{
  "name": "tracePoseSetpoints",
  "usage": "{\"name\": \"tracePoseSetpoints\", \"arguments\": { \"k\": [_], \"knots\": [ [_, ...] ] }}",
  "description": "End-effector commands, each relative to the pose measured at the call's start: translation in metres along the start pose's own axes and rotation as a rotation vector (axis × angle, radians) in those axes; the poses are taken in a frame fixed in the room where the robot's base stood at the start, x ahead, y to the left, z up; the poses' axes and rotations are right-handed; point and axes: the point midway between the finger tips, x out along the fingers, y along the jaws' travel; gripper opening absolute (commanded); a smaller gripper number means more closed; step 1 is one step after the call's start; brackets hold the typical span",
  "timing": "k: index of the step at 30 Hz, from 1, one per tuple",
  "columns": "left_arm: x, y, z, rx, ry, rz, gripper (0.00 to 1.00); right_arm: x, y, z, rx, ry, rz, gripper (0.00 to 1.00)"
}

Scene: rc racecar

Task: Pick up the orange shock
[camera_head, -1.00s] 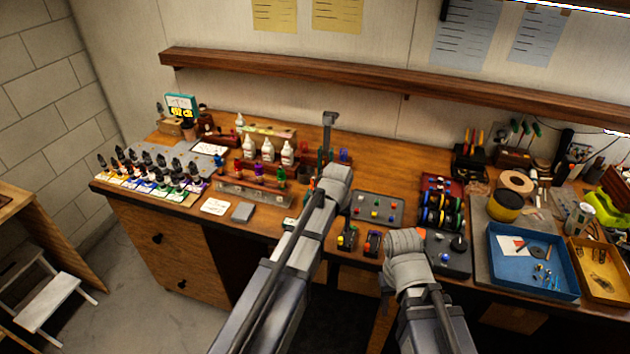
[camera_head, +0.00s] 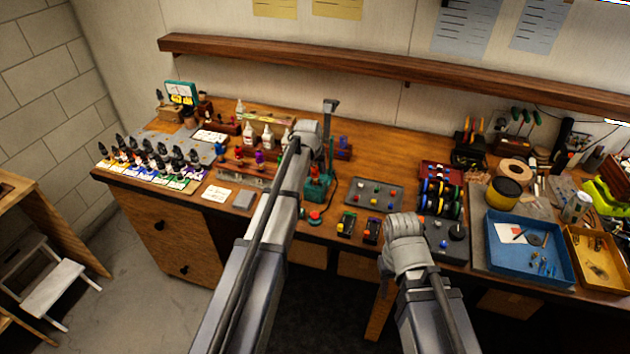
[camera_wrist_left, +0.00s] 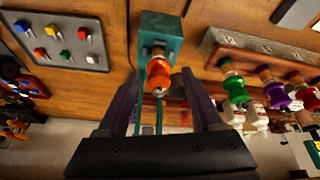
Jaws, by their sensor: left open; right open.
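The orange shock (camera_wrist_left: 157,78) shows in the left wrist view, upper middle, against a teal stand (camera_wrist_left: 160,30). The same teal stand (camera_head: 318,187) is in the head view, just right of my left arm, which hides the shock there. My left gripper (camera_wrist_left: 160,84) is open, with one finger on each side of the orange shock in the picture. I cannot tell whether they touch it. In the head view my left gripper's fingers are hidden behind its arm. My right arm shows at the bench's front, but its gripper is out of sight.
A rack (camera_wrist_left: 255,45) with green, purple and red shocks is close on the right in the wrist view. A grey tray (camera_head: 373,195) of coloured parts lies right of the stand. A red button (camera_head: 315,216) is at the front edge. White bottles stand behind the rack.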

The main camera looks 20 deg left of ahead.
Motion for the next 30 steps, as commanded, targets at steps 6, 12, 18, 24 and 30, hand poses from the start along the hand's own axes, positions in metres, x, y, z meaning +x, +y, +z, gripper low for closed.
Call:
{"name": "tracePoseSetpoints", "arguments": {
  "k": [6,12,18,24,30],
  "knots": [
    [0.015,0.001,0.002,0.001,0.0,0.0,0.68,0.014,-0.001,-0.001,0.0,0.0,0.0,0.45],
    [0.042,0.002,0.003,0.001,0.0,0.0,0.68,0.04,-0.004,-0.002,0.001,0.0,0.0,0.45],
    [0.053,0.002,0.002,0.001,0.0,0.0,0.68,0.049,-0.005,-0.003,0.002,0.0,0.0,0.45],
    [0.051,0.002,0.001,0.0,0.0,0.0,0.66,0.047,-0.004,-0.003,0.002,0.0,0.0,0.45],
    [0.051,0.002,0.001,0.0,0.0,0.0,0.44,0.047,-0.004,-0.003,0.002,0.0,0.0,0.45]
  ]
}}
